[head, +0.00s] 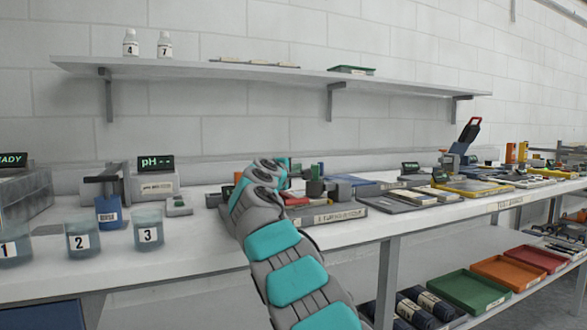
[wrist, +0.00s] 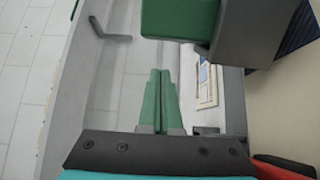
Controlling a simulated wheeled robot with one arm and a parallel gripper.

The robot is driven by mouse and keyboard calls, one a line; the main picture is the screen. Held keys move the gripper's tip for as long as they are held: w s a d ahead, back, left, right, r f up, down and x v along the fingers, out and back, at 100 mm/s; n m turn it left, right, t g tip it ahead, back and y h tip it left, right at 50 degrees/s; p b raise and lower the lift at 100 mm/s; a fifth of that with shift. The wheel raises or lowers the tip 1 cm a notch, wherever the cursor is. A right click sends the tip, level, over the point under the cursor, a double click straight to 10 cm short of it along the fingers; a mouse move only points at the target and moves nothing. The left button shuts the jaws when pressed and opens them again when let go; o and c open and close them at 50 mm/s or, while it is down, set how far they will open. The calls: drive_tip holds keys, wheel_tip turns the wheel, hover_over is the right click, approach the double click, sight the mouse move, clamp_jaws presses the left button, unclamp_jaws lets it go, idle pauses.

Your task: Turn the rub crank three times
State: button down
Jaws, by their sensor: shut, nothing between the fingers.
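My gripper (wrist: 160,72) is shut and empty in the wrist view, its two green fingers side by side. A green block (wrist: 176,18) fixed to a dark grey part (wrist: 243,40) lies just ahead of the fingertips, up and to the right. It may belong to the rub crank, but I cannot tell for sure. A gap shows between it and the fingers. In the head view, my arm reaches over the bench and hides most of the gripper. A small green upright part (head: 315,186) stands just right of my wrist, on a grey labelled station (head: 335,214).
Beakers 1 (head: 12,243), 2 (head: 82,239) and 3 (head: 148,229) stand on the bench at left, near a pH meter (head: 155,186). A wall shelf (head: 250,72) runs above. Trays and tools crowd the bench (head: 440,216) to the right.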

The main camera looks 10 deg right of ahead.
drive_tip(key=shift+s+d+r, duration=0.2)
drive_tip(key=shift+d, duration=0.15)
drive_tip(key=shift+s+d+f, duration=0.1)
drive_tip(key=shift+s+d, duration=0.1)
drive_tip(key=shift+d, duration=0.65)
drive_tip(key=shift+s+d, duration=0.2)
drive_tip(key=shift+d, duration=0.45)
drive_tip(key=shift+a, duration=0.1)
